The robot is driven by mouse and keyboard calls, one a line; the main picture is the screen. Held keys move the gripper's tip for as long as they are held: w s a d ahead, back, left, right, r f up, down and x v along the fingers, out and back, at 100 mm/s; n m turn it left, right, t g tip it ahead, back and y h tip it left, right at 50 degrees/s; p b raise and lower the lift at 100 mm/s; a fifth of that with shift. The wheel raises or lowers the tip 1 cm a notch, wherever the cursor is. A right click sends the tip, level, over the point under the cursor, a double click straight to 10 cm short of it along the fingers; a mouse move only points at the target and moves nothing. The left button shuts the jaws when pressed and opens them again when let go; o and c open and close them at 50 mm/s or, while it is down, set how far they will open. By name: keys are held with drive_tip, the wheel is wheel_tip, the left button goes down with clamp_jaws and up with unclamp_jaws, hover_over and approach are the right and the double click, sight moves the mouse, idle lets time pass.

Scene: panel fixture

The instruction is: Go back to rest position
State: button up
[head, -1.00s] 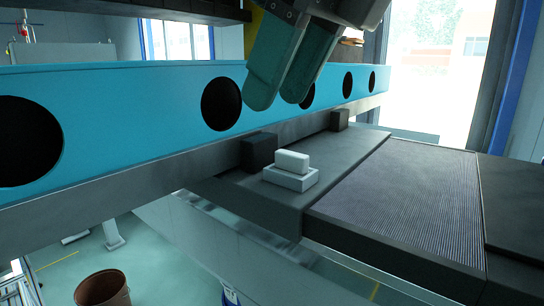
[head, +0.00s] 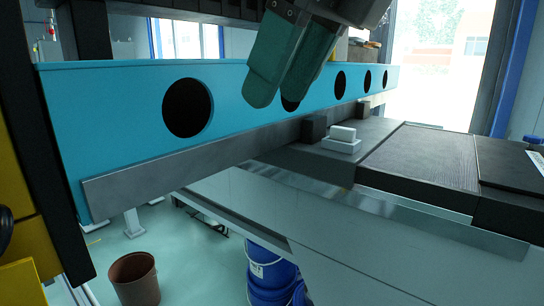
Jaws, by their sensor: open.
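My gripper (head: 285,98) is at the top middle of the head view. Its two green fingers point down and stand a little apart, with nothing between them. It shows in front of the blue panel (head: 130,110), a long beam with a row of dark round holes. The fingers cover part of one hole. I cannot tell how far the fingers are from the panel.
A white block (head: 342,133) sits on a white base on the dark bench (head: 300,160), beside a black block (head: 313,128). A grey table (head: 270,215) is in front. Blue buckets (head: 268,270) and a brown bin (head: 134,278) stand on the floor. A yellow and black frame (head: 18,190) is at left.

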drive_tip(key=w+d+f+m+t+y, duration=0.1)
drive_tip(key=w+d+f+m+y, duration=0.15)
drive_tip(key=w+f+m, duration=0.35)
drive_tip(key=w+d+f+m+y, duration=0.25)
drive_tip(key=w+f+m, duration=0.25)
drive_tip(key=f+m, duration=0.3)
drive_tip(key=s+d+f+m+t+h, duration=0.1)
drive_tip(key=d+f+m, duration=0.1)
drive_tip(key=f+m, duration=0.7)
drive_tip(key=d+f+m+t+h, duration=0.1)
drive_tip(key=d+f+m, duration=0.3)
drive_tip(key=f, duration=0.9)
drive_tip(key=s+d+f+m+g+h, duration=0.1)
drive_tip(key=s+d+f+m+h, duration=0.15)
drive_tip(key=s+f+m, duration=0.6)
drive_tip(key=s+d+f+m+g+h, duration=0.1)
drive_tip(key=s+d+f+m, duration=0.35)
drive_tip(key=f, duration=0.65)
drive_tip(key=s+d+f+m+g+h, duration=0.1)
drive_tip(key=s+d+f+m+h, duration=0.1)
drive_tip(key=s, duration=0.8)
drive_tip(key=s+d+f+m+g+h, duration=0.2)
drive_tip(key=s+d+f+m, duration=0.3)
drive_tip(key=s, duration=0.4)
wheel_tip(320, 180, down, 2)
drive_tip(key=shift+s+d+g, duration=0.3)
drive_tip(key=shift+s+d, duration=0.05)
drive_tip(key=shift+d, duration=0.5)
